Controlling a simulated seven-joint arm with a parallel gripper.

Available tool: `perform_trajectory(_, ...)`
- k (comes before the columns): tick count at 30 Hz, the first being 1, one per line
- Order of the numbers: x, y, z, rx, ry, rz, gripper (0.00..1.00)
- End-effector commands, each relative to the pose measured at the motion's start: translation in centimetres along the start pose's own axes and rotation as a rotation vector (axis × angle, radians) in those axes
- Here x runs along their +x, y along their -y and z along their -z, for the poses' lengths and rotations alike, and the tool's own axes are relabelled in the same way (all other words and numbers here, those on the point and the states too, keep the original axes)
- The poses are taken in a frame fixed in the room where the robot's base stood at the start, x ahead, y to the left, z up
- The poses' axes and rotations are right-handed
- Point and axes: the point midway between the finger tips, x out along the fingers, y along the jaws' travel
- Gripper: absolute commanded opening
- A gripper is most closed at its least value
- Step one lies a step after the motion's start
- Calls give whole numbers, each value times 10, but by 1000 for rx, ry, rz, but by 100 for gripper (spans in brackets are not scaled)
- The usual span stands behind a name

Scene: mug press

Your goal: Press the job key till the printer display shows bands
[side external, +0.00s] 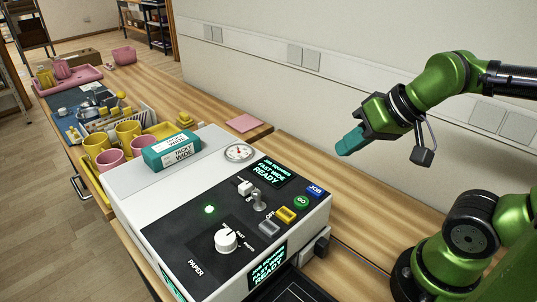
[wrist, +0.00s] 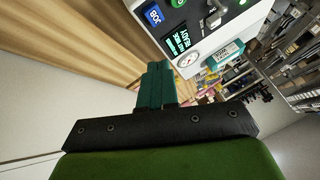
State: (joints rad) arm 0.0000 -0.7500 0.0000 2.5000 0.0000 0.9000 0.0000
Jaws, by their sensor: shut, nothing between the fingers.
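The printer (side external: 135,185) is a white box with a black control panel on the bench. Its blue job key (side external: 315,190) sits at the panel's right corner, beside a round green GO key (side external: 301,203). The job key also shows in the wrist view (wrist: 154,16). The display (side external: 268,172) reads a job line, with "FAST WIDE" and "READY" below; no bands show on it. My gripper (side external: 349,143) has teal fingers, shut and empty. It is in the air above and behind the job key, apart from the printer. The fingers also show in the wrist view (wrist: 154,83).
A teal and white box (side external: 172,151) lies on the printer top near a round dial (side external: 238,152). A lever (side external: 258,201), a yellow key (side external: 285,215) and a white knob (side external: 226,240) stand on the panel. Mugs (side external: 110,159) stand left. The wall is behind my gripper.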

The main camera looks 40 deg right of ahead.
Motion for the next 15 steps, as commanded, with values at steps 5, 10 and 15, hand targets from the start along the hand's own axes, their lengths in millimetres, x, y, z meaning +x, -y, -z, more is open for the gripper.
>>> perform_trajectory(5, 0, 0, 0, 1, 1, -1, 0)
perform_trajectory(10, 11, -8, 4, 59, 49, -18, 0)
perform_trajectory(15, 25, -9, 8, 338, 235, 7, 0)
